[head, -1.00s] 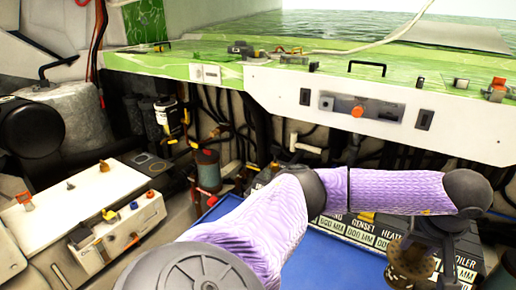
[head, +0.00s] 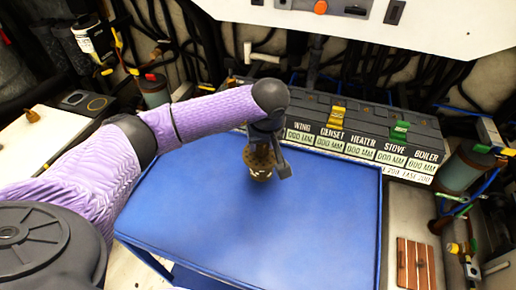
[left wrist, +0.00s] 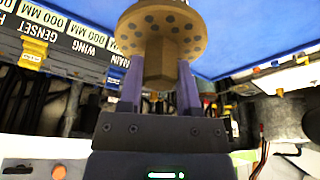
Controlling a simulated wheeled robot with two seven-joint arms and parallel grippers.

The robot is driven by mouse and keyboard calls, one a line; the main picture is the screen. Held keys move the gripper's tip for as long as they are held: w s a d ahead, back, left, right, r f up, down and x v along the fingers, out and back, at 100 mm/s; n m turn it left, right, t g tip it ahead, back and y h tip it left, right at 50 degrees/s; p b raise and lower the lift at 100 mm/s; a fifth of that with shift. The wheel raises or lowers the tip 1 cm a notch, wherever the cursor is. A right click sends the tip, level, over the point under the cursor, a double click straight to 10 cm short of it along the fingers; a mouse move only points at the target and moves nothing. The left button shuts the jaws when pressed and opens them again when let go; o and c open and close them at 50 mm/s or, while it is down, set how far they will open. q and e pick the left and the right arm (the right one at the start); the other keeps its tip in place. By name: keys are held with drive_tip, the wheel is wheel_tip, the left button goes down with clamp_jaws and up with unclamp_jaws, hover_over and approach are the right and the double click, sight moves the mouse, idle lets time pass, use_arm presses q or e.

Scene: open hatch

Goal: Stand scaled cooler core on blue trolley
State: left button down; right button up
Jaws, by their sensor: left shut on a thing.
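The cooler core (head: 258,166) is a brown piece with a round flange full of dark holes. It hangs from my left gripper (head: 266,138) over the back part of the blue trolley (head: 250,230). In the left wrist view the core's flange (left wrist: 158,30) and hexagonal neck show, with the left gripper's fingers (left wrist: 160,88) shut on the neck. The trolley's blue top (left wrist: 230,40) lies beyond it. I cannot tell whether the core touches the trolley top. My right gripper is not in view.
A dark box (head: 370,122) with labels such as WING and BOILER stands behind the trolley's back edge. A white panel (head: 440,30) overhangs above it. Pipes and a canister (head: 468,168) stand at right. The trolley's front and right are clear.

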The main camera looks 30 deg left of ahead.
sight(262, 155)
use_arm(q)
wheel_tip(262, 155, down, 3)
drive_tip(key=shift+b, duration=0.3)
drive_tip(key=shift+r, duration=0.1)
drive_tip(key=c, duration=0.7)
unclamp_jaws()
drive_tip(key=o, duration=0.4)
drive_tip(key=p+v, duration=0.3)
drive_tip(key=v, duration=0.9)
